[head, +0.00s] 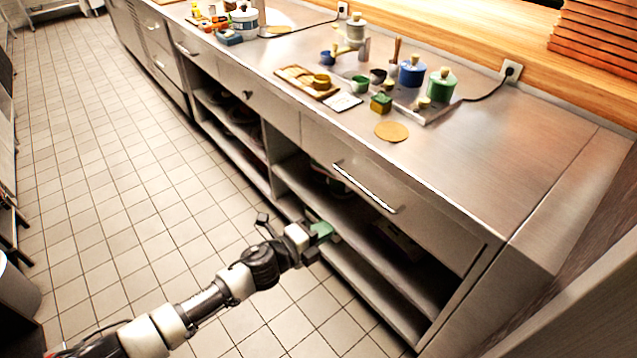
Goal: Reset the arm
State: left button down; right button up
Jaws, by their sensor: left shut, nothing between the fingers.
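My left arm reaches in from the lower left, over the tiled floor. My left gripper (322,233) is at its end, in front of the open lower shelves of the steel counter (500,150). It is shut, with nothing held between its fingers. It sits below the drawer with the long bar handle (365,187). Whether it touches the counter front cannot be told. My right gripper is not in view.
On the counter stand a blue pot (411,74), a green pot (441,86), a wooden board (308,82), a round tan disc (391,131) and small cups. The tiled floor (120,170) at left is clear. A wall (580,310) edges the right.

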pick_arm(q)
jog(key=s+a+f+n+y+p, duration=0.1)
jog(key=s+a+f+n+y, duration=0.4)
jog(key=a+f+n, duration=0.5)
jog(key=s+a+f+n+y+p, duration=0.1)
jog(key=s+a+f+n+y, duration=0.4)
jog(key=f, duration=0.9)
jog(key=s+a+f+n+g+y, duration=0.1)
jog(key=s+a+f+n+g, duration=0.2)
jog(key=s, duration=0.9)
jog(key=s+a+f+n+g+y+p, duration=0.1)
jog(key=s+a+f+n+g, duration=0.2)
jog(key=s, duration=0.9)
jog(key=s+a+f+n+g+y+p, duration=0.1)
jog(key=s+a+f+n+g, duration=0.1)
jog(key=s+a+f+n, duration=0.3)
jog(key=s+a+f, duration=0.1)
jog(key=s+f, duration=0.2)
jog(key=s, duration=0.4)
jog(key=shift+s+f+g, duration=0.3)
jog(key=shift+g, duration=0.1)
jog(key=shift+a, duration=0.1)
